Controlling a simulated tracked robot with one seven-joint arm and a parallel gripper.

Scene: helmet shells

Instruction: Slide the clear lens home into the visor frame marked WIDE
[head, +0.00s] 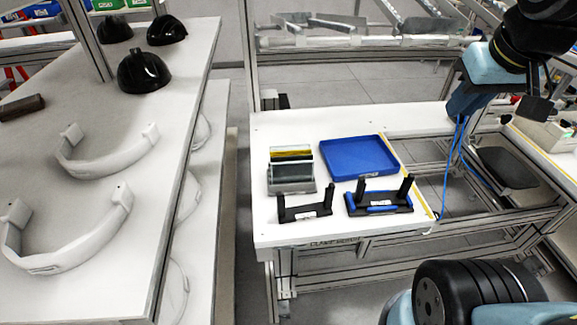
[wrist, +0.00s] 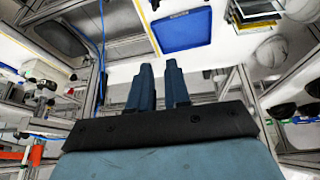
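A rack of upright lens panels stands on the white bench in the head view. A yellow panel (head: 291,153) is at its back and a grey, see-through panel (head: 291,173) at its front; I cannot tell which is the clear lens. Two black visor frames with upright posts stand at the front edge: a left frame (head: 304,213) and a right frame (head: 379,202) with blue parts. Their white labels are too small to read, so WIDE cannot be picked out. My gripper (wrist: 159,67) shows in the wrist view with its blue fingers apart and nothing between them, away from the rack.
A blue tray (head: 358,157) lies empty behind the right frame; it also shows in the wrist view (wrist: 183,30). A white side table (head: 95,195) at left holds black helmet shells (head: 143,71) and white curved bands (head: 105,155). Metal rails run behind the bench.

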